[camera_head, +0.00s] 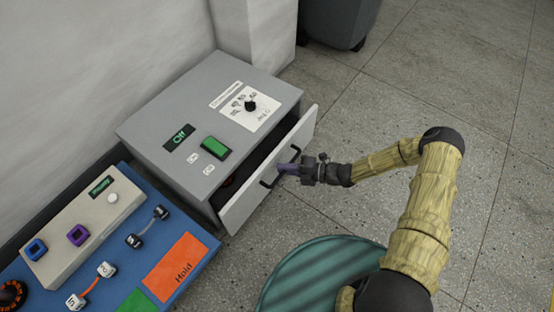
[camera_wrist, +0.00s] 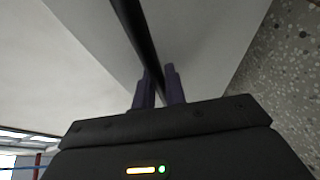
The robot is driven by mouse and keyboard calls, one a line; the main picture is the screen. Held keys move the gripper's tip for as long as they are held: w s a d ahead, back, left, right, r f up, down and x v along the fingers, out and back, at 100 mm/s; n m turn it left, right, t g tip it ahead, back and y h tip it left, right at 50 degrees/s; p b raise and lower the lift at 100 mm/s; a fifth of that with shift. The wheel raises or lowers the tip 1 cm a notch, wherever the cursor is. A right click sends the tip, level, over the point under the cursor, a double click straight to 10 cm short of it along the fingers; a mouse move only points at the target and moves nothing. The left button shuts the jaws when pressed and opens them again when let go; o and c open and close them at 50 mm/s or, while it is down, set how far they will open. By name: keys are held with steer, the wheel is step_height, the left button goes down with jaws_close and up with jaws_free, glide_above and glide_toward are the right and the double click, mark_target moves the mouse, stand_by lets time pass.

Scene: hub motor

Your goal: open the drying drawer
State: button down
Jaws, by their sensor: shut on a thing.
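The drying drawer (camera_head: 246,202) is the pale front of a grey box-shaped unit (camera_head: 165,105). It stands out from the unit, with a dark gap behind its front, so it is partly open. Its black bar handle (camera_head: 267,184) runs along the front. My gripper (camera_head: 286,169) is at the middle of the handle, reaching in from the right. In the wrist view the handle (camera_wrist: 136,35) runs down to the purple fingers of my gripper (camera_wrist: 160,88), which are shut on it. The drawer's inside is mostly hidden; a small reddish thing shows in the gap.
A blue board (camera_head: 198,262) with switches, an orange "Hold" patch and a green patch lies at the lower left. The unit's top bears a green button (camera_head: 215,147), a display and a black knob (camera_head: 250,106). A dark bin stands at the back. The speckled floor at right is clear.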

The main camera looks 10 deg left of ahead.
steer(key=s+d+p, duration=0.2)
steer(key=s+d, duration=0.2)
steer(key=d, duration=0.5)
steer(key=s+d+p, duration=0.3)
steer(key=s+d, duration=0.1)
steer(key=d, duration=0.6)
steer(key=shift+d, duration=0.2)
steer(key=shift+w, duration=0.1)
steer(key=c, duration=1.5)
jaws_free()
steer(key=shift+o, duration=0.2)
steer(key=d+r+p, duration=0.3)
steer(key=d+p, duration=0.1)
steer(key=d, duration=1.3)
steer(key=shift+r, duration=0.15)
